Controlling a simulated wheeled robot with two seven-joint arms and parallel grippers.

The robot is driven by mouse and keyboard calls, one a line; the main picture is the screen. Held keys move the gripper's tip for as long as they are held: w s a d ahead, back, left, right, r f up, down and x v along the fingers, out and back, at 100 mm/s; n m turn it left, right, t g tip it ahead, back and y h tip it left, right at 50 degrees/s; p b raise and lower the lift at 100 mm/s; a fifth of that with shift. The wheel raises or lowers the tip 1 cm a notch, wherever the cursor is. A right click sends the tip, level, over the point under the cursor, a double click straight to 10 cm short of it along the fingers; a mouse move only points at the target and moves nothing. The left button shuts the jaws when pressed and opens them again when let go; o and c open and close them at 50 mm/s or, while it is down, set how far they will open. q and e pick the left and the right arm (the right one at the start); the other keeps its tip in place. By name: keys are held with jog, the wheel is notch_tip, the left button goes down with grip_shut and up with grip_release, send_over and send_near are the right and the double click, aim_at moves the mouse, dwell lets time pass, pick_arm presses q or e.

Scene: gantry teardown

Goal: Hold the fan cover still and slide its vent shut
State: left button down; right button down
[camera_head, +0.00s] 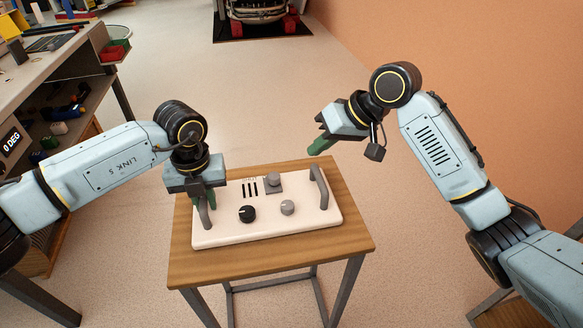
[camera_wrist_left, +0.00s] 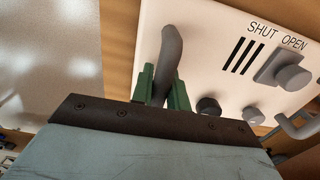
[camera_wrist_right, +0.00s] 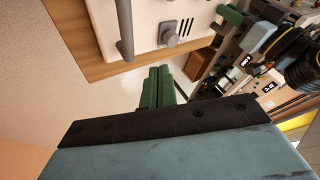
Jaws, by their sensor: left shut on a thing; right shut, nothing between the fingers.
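The fan cover (camera_head: 268,232) is a pale panel lying on a small wooden table. My left gripper (camera_head: 203,195) is shut on its left handle (camera_wrist_left: 171,48), at the cover's left end. The vent is three dark open slots (camera_wrist_left: 242,55) beside a grey slider with a knob (camera_wrist_left: 287,74). The slider sits under the word OPEN, right of the slots; SHUT is printed above the slots. My right gripper (camera_head: 319,147) is shut and empty, raised beyond the cover's far right corner, apart from it. Its closed fingers (camera_wrist_right: 157,86) also show in the right wrist view.
The right handle (camera_head: 319,187) stands up at the cover's right end. A black knob (camera_head: 247,214) and a grey knob (camera_head: 287,208) sit nearer the front. The wooden table (camera_head: 300,254) has bare margins. A cluttered workbench (camera_head: 45,65) is at the far left; an orange wall is at right.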

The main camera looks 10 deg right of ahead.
send_near(267, 186)
jog(key=w+f, duration=0.3)
jog(key=shift+w+d+f, duration=0.15)
jog(key=shift+d+f, duration=0.15)
jog(key=shift+f, duration=0.1)
jog(key=a, duration=0.5)
jog(key=shift+a, duration=0.35)
pick_arm(q)
jog(key=shift+d, duration=0.1)
pick_arm(e)
jog(key=v, duration=1)
jog(key=shift+w+d+r, duration=0.1)
